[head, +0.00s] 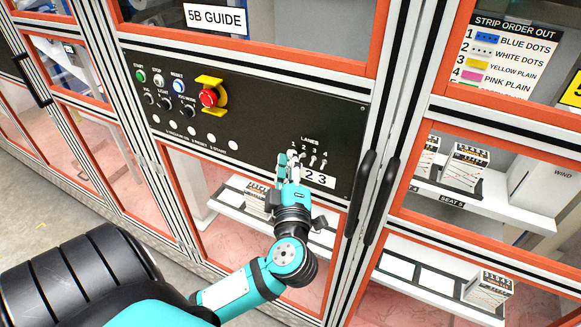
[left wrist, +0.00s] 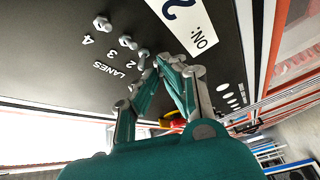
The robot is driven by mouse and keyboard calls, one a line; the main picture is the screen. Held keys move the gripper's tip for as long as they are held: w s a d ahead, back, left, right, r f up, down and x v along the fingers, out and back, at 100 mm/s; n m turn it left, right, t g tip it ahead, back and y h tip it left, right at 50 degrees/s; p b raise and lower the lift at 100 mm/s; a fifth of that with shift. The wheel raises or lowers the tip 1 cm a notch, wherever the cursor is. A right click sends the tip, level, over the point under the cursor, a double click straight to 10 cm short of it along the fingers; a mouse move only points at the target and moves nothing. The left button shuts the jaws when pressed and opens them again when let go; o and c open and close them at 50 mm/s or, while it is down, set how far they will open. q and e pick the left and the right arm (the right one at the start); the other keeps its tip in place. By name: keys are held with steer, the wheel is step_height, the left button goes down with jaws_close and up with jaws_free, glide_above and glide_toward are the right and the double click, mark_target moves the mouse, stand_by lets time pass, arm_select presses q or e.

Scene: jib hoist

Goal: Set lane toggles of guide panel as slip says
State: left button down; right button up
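The black guide panel (head: 255,135) carries a row of small metal lane toggles (head: 313,160) under the word LANES, numbered 1 to 4. A white slip (head: 318,178) below the toggles shows 2 3; in the left wrist view the slip (left wrist: 190,25) also reads ON:. My left gripper (head: 286,164) is at the panel by the left end of the row, left of the slip. In the left wrist view its fingertips (left wrist: 171,63) come together near the lower-numbered toggles. Toggle 4 (left wrist: 102,23) and toggle 3 (left wrist: 125,42) are clear there; the fingers partly hide the lane 1 end. Lever positions are too small to tell.
A red emergency button with a yellow guard (head: 210,97) and several small buttons and knobs are on the panel's left. Black door handles (head: 365,185) stand out right of the panel. A STRIP ORDER OUT chart (head: 505,55) hangs at upper right.

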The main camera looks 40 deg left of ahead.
arm_select(q)
steer(key=c, duration=1.7)
jaws_free()
steer(key=shift+a, duration=0.1)
steer(key=shift+c, duration=0.2)
steer(key=v, duration=1.2)
steer(key=shift+f, duration=0.15)
steer(key=shift+w, duration=0.1)
